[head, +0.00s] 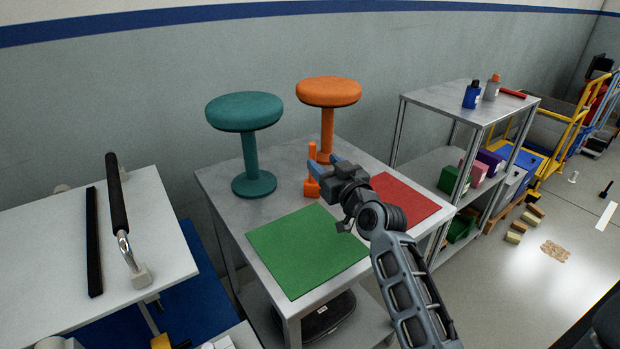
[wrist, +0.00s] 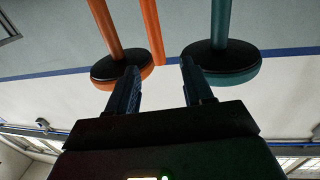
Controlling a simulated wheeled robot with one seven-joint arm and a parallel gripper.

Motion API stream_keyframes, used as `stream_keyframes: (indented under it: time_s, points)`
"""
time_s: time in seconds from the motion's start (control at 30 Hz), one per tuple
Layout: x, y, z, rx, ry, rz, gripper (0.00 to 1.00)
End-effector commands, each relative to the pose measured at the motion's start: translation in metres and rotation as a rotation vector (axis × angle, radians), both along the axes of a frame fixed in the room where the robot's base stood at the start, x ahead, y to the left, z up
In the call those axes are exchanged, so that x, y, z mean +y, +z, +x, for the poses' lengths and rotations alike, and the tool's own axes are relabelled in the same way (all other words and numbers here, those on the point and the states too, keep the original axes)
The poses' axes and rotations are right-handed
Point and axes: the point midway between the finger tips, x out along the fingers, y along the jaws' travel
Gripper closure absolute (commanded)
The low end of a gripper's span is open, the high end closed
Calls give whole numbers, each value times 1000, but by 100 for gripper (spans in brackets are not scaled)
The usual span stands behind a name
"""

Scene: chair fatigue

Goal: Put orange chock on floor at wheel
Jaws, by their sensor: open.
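An orange block with an upright post (head: 312,187), which looks like the orange chock, stands on the grey metal table (head: 222,182) in front of the orange stool. Its post also shows in the wrist view (wrist: 153,28), in line with the gap between my fingers. My gripper (head: 327,167) is open, with blue fingers apart, just beside the block. I cannot tell whether the fingers reach around the post or touch it. A wheel at floor level cannot be made out clearly; a yellow cart (head: 545,165) stands at the far right.
A teal stool (head: 253,184) and an orange stool (head: 328,95) stand behind on the table. A green mat (head: 305,250) and a red mat (head: 405,199) lie in front. A grey shelf (head: 430,99) stands to the right. Several wooden blocks (head: 514,238) lie on the floor beyond it.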

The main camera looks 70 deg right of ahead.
Motion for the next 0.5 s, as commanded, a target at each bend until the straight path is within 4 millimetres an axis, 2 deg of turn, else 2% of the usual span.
stream_keyframes:
  time_s: [0.5]
  points:
    - [-41,9,44,-1,-1,-2,49]
